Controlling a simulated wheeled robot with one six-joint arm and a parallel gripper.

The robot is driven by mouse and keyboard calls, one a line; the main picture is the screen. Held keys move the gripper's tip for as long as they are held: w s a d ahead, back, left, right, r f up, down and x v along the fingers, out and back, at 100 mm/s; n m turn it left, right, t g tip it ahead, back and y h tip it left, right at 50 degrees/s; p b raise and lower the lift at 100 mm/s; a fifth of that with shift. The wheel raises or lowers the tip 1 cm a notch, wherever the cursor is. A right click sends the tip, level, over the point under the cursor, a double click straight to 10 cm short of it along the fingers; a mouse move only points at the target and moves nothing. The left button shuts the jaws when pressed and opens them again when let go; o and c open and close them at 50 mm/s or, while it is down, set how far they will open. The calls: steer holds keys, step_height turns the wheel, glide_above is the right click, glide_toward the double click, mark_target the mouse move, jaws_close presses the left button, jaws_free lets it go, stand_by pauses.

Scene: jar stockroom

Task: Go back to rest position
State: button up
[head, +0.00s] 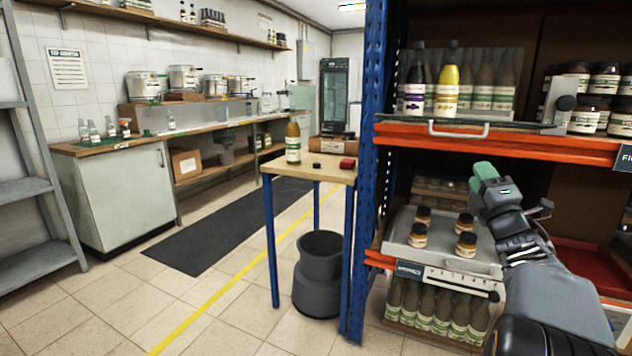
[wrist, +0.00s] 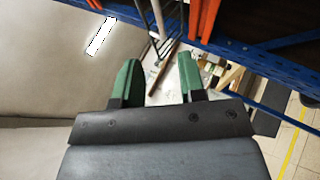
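My gripper (head: 486,172) is raised in front of the rack at the right of the head view, above a grey tray (head: 398,240) with several small dark-lidded jars (head: 466,243). Its green fingertips point up and to the left. In the wrist view the two green fingers (wrist: 160,78) stand apart with nothing between them. The gripper is open and empty. My arm hides part of the rack's lower right.
The rack has a blue post (head: 368,150) and an orange shelf beam (head: 500,140) holding bottles (head: 445,92). A small wooden table (head: 335,176) carries a brown bottle (head: 293,142). A dark bin (head: 318,275) stands below it.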

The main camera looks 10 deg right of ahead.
steer(key=w+a+r+m+g+h+p, duration=0.1)
steer(key=a+r+m+g+p, duration=0.4)
steer(key=p, duration=0.5)
steer(key=w+a+r+m+g+h+p, duration=0.1)
steer(key=a+r+m+g+p, duration=0.25)
steer(key=a+m+p, duration=0.5)
steer(key=s+a+m+g+y+p, duration=0.5)
steer(key=s+a+g+p, duration=0.6)
steer(key=s+a+p, duration=0.6)
steer(key=a+y+p, duration=0.1)
steer(key=p, duration=0.2)
steer(key=shift+a+r+y, duration=0.15)
steer(key=shift+y, duration=0.25)
steer(key=shift+s+g, duration=0.1)
steer(key=shift+g, duration=0.15)
